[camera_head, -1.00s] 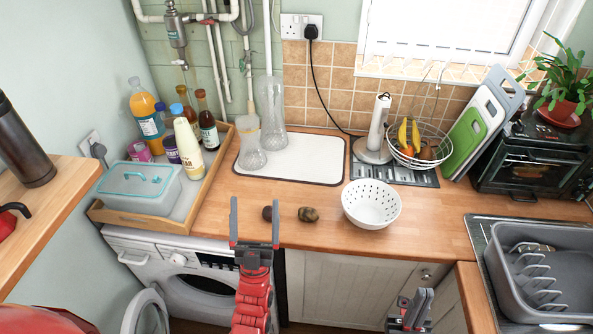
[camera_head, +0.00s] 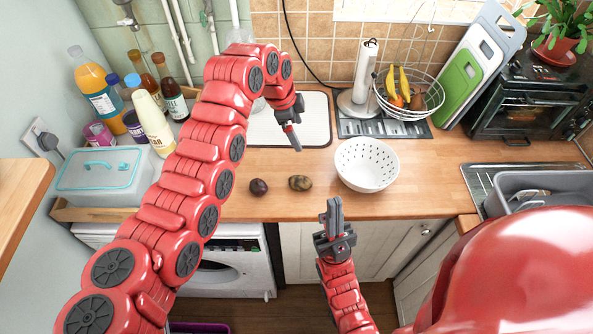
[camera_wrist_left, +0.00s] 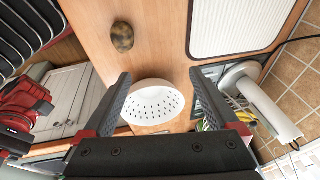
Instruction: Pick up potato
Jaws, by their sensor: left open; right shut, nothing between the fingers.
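The potato (camera_head: 300,183), brown and mottled, lies on the wooden counter left of the white colander. It also shows in the left wrist view (camera_wrist_left: 122,37), beyond and slightly left of the fingers. My left gripper (camera_head: 294,138) is open and empty above the counter, behind the potato and apart from it. In the left wrist view its two fingers (camera_wrist_left: 160,80) are spread, with the colander seen between them. My right gripper (camera_head: 334,212) is shut and empty, in front of the counter's front edge, below and right of the potato.
A dark round item (camera_head: 258,187) lies just left of the potato. The white colander (camera_head: 367,165) stands to the right. A white board (camera_head: 310,125) lies behind, near a paper towel holder (camera_head: 364,75) and a wire fruit basket (camera_head: 410,112). A tray of bottles stands left.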

